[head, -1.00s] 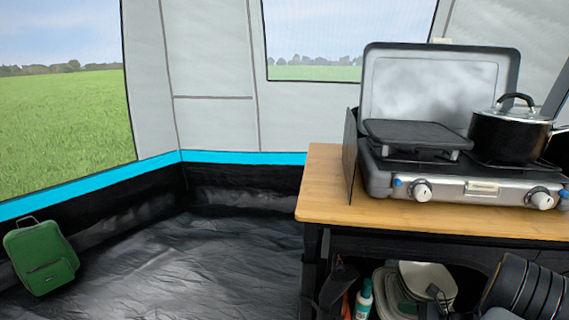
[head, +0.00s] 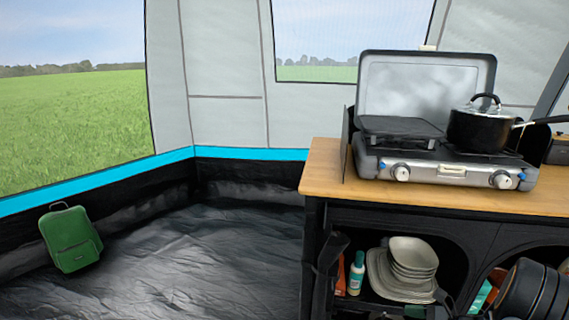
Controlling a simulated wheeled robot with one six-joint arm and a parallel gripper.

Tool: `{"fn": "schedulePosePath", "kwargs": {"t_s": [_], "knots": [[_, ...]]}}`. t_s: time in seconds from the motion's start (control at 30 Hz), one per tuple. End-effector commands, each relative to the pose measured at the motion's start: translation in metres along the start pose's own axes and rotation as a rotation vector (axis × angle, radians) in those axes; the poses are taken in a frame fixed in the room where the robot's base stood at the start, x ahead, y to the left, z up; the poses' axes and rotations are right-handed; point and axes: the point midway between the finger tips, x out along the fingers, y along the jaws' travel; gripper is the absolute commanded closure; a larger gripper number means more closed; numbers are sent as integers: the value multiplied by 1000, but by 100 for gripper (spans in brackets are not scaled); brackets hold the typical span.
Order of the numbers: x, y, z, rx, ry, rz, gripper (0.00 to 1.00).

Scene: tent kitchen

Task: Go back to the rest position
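My gripper is not in the head view, so I cannot see whether it is open or shut. A silver and black camping stove (head: 440,172) with its lid up stands on the wooden table top (head: 325,172) at the right. A black pot (head: 482,132) with a glass lid sits on the stove's right burner, its handle pointing right. A flat black griddle plate (head: 398,127) lies on the left side of the stove.
A dark shelf unit under the table holds stacked plates (head: 408,265), a bottle (head: 357,273) and dark round cookware (head: 525,290). A green bag (head: 71,240) stands by the left tent wall. The black floor (head: 200,260) between is clear.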

Motion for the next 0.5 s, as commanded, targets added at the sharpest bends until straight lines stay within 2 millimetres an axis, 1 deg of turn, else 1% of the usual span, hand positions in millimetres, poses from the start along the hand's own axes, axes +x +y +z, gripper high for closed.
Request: {"fn": "schedulePosePath", "kwargs": {"t_s": [0.03, 0.13, 0.27, 0.47, 0.5], "knots": [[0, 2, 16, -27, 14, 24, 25], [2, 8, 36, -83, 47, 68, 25], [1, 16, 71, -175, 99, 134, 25], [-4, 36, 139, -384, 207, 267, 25], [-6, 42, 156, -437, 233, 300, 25]]}}
